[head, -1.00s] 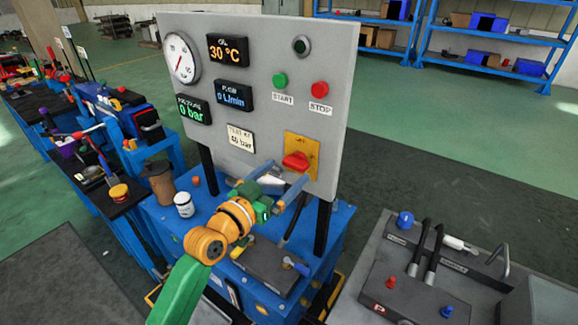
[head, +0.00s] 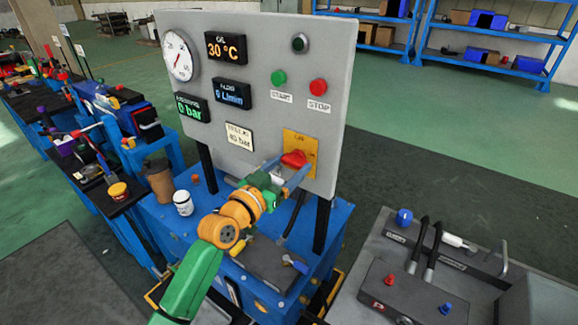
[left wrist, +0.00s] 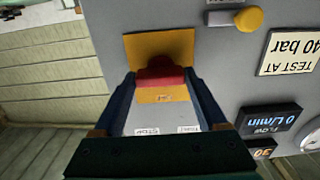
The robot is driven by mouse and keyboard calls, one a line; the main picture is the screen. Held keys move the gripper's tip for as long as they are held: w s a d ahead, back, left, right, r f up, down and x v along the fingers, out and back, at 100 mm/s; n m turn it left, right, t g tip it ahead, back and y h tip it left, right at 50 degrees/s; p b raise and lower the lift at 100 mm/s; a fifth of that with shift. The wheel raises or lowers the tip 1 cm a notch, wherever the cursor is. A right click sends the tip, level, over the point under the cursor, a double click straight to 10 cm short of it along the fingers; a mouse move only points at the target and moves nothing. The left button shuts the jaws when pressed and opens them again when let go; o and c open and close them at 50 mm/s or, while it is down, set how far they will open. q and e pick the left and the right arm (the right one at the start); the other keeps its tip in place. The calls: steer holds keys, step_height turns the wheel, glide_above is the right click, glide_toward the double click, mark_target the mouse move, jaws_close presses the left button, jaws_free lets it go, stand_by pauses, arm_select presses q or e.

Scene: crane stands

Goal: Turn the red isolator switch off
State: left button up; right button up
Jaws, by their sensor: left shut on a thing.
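The red isolator switch (head: 292,158) sits on a yellow plate (head: 313,151) low on the right side of the grey panel (head: 262,120). My left gripper (head: 290,168) reaches up to it from the lower left, shut on its handle. In the left wrist view the red switch (left wrist: 160,78) lies between the blue fingertips, across the yellow plate (left wrist: 160,46). The fingers hide the handle's ends, so its exact angle is hard to tell. My right gripper is not in view.
Start (head: 278,77) and stop (head: 318,87) buttons are above the switch. A brown cup (head: 160,182) and a white jar (head: 183,203) stand on the blue bench left of my arm. A grey bench (head: 375,262) with levers is at right.

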arm_select(q)
steer(key=shift+n, duration=0.3)
steer(key=n+p, duration=0.1)
steer(key=n, duration=0.2)
steer(key=shift+r+n, duration=0.1)
steer(key=shift+n, duration=0.3)
steer(key=n+p, duration=0.1)
steer(key=n, duration=0.3)
steer(key=shift+n, duration=0.3)
steer(key=n+p, duration=0.1)
steer(key=n, duration=0.3)
steer(key=n+p, duration=0.1)
steer(key=n, duration=0.3)
steer(key=shift+a+n, duration=0.1)
steer(key=shift+n, duration=0.2)
steer(key=o, duration=1.3)
